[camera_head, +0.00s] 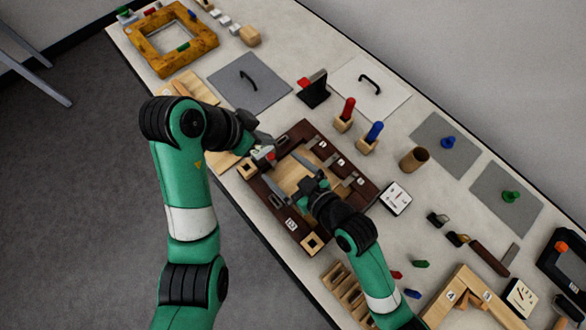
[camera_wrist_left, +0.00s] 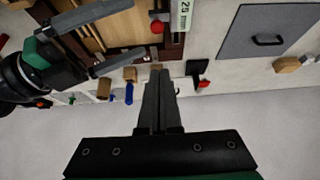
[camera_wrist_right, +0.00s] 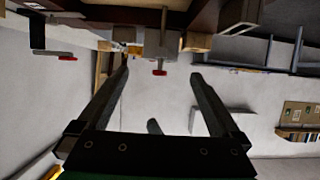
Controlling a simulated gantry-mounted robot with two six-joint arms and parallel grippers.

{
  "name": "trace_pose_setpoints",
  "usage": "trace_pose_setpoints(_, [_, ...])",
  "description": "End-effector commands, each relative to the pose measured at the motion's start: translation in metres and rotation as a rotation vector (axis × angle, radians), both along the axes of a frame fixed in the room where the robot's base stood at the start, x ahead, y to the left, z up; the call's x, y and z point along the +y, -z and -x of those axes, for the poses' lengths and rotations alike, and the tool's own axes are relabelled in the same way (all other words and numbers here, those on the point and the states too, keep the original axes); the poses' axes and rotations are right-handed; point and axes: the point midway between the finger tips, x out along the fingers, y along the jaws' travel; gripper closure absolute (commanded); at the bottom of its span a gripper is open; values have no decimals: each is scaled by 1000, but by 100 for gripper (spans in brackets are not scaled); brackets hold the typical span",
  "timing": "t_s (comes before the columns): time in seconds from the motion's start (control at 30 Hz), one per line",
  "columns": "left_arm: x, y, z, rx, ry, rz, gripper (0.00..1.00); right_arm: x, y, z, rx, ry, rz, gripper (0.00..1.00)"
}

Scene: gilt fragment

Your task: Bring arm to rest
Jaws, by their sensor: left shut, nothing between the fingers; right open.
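My left arm comes in from the left in the head view. Its gripper (camera_head: 262,138) is over the upper left edge of a dark brown wooden frame (camera_head: 303,130). In the left wrist view, the left gripper's fingers (camera_wrist_left: 158,75) are together with nothing between them. My right gripper (camera_head: 308,188) is over the light wooden board (camera_head: 288,178) inside the frame. In the right wrist view, its fingers (camera_wrist_right: 160,78) are wide apart and empty. The two grippers are close together but apart. The right gripper hides part of the board.
A grey mat with a black handle (camera_head: 249,84) and a white one (camera_head: 370,85) lie behind. Red (camera_head: 348,108) and blue (camera_head: 374,132) handles stand in wooden blocks. A brown cup (camera_head: 413,159) is to the right. A yellow-brown frame (camera_head: 170,62) is far left.

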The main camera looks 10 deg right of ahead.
Motion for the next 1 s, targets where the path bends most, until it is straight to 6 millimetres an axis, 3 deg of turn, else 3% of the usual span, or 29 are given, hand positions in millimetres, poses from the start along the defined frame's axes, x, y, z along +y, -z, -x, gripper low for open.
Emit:
trace_pose_setpoints(0.23, [0,0,0,0,0,0,100,-15,-13,30,-1,0,-2,0])
trace_pose_setpoints(0.73, [-4,-5,-2,-27,19,19,100,-16,-19,30,-12,3,-3,0])
trace_pose_setpoints(0.87, [-31,-45,-14,-226,148,160,100,-20,-46,15,-73,25,-16,0])
trace_pose_setpoints(0.97, [-60,-113,-19,-524,296,350,100,-26,-85,-3,-156,56,-36,0])
trace_pose_setpoints(1.0, [-68,-147,-17,-663,348,432,100,-29,-102,-11,-194,69,-45,0])
